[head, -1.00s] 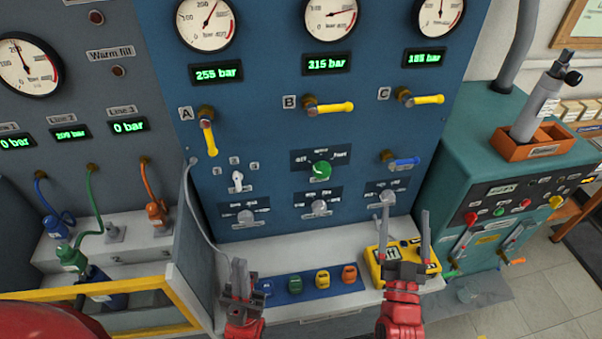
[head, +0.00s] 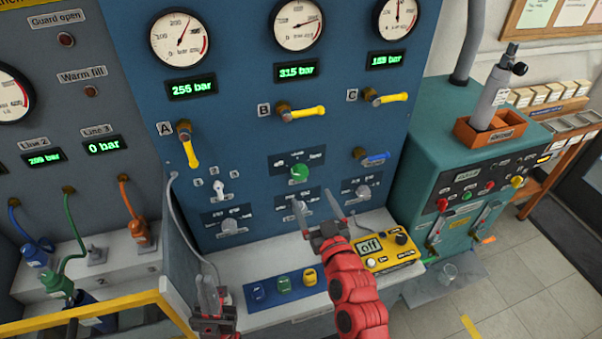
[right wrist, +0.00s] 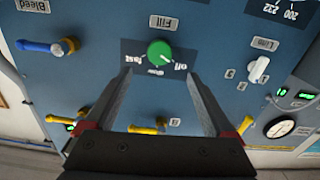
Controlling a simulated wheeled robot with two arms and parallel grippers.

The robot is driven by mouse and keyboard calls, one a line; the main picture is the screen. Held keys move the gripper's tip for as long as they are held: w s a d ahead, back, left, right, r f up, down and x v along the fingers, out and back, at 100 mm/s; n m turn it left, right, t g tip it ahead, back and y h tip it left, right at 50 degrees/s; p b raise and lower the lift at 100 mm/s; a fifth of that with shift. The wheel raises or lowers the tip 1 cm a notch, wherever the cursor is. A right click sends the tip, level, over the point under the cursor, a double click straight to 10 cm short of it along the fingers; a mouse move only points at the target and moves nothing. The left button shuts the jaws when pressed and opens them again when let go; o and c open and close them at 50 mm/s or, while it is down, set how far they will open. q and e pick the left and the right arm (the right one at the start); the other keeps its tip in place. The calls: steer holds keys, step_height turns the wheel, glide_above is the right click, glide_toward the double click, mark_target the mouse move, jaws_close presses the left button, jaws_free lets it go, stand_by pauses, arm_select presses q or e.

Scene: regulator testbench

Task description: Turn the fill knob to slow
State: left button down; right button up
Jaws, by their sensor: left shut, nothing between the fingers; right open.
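The green fill knob (head: 300,173) is on the blue panel below the 315 bar display, with its off, slow and fast label plate around it. In the right wrist view the knob (right wrist: 160,52) appears upside down; its pale mark seems to point toward "off". My right gripper (head: 316,205) is open and empty, below the knob in the head view. In the right wrist view its two fingers (right wrist: 158,80) stand apart on either side of the knob's line, not visibly touching it. My left gripper (head: 210,292) is shut and empty, low near the bench's left side.
Yellow valve levers (head: 302,112) and a blue bleed lever (head: 375,157) stick out of the panel. Grey knobs (head: 230,227) sit below. A yellow meter (head: 388,252) reading off and a mat with coloured pieces (head: 258,293) lie on the bench. A grey hose (head: 188,215) hangs at left.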

mark_target(301, 174)
steer(key=p+x, duration=0.3)
steer(key=x, duration=0.5)
steer(key=shift+w+r, duration=0.1)
steer(key=shift+w, duration=0.1)
steer(key=shift+w+a, duration=0.2)
steer(key=shift+w, duration=0.45)
steer(key=c, duration=1.4)
